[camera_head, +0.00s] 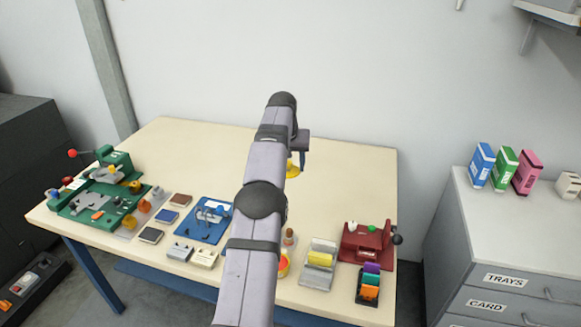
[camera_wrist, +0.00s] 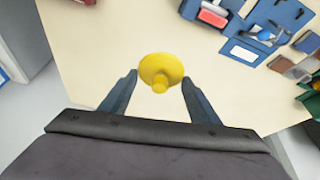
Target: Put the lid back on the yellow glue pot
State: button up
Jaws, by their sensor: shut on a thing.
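A yellow lid (camera_wrist: 161,70) with a round knob sits between the two fingertips of my gripper (camera_wrist: 159,78) in the wrist view. My gripper is shut on it. In the head view the lid (camera_head: 293,169) shows as a yellow bit beside my arm, below my gripper (camera_head: 299,154), over the back middle of the table. A yellow pot (camera_head: 284,264) with some red on it stands near the table's front, partly hidden behind my arm. The pot is not clearly seen in the wrist view.
The cream table (camera_head: 345,175) is bare at the back. A green machine (camera_head: 108,190) stands at the left, a blue tray (camera_head: 203,222) left of my arm. A grey holder (camera_head: 319,263), a dark rack (camera_head: 369,285) and a red device (camera_head: 368,243) stand at the front right.

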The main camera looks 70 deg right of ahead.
jog(key=shift+w+a+r+p, duration=0.1)
jog(key=shift+a+r+p, duration=0.45)
jog(key=shift+a+r, duration=0.3)
jog(key=s+a+f+p, duration=0.1)
jog(key=a+f, duration=0.3)
jog(key=a, duration=0.3)
jog(key=s+a+f+p, duration=0.1)
jog(key=a+f, duration=0.4)
jog(key=a, duration=0.2)
jog(key=s+a+f+p, duration=0.1)
jog(key=s+a+f, duration=0.1)
jog(key=a+f, duration=0.3)
jog(key=shift+a+f+p, duration=0.1)
jog(key=shift+a+p, duration=0.2)
jog(key=shift+a, duration=0.9)
jog(key=d, duration=0.1)
jog(key=w+d+r, duration=0.1)
jog(key=d, duration=0.1)
jog(key=shift+w, duration=0.15)
jog(key=shift+f, duration=0.1)
jog(key=shift+f+b, duration=2.8)
jog(key=shift+f, duration=0.3)
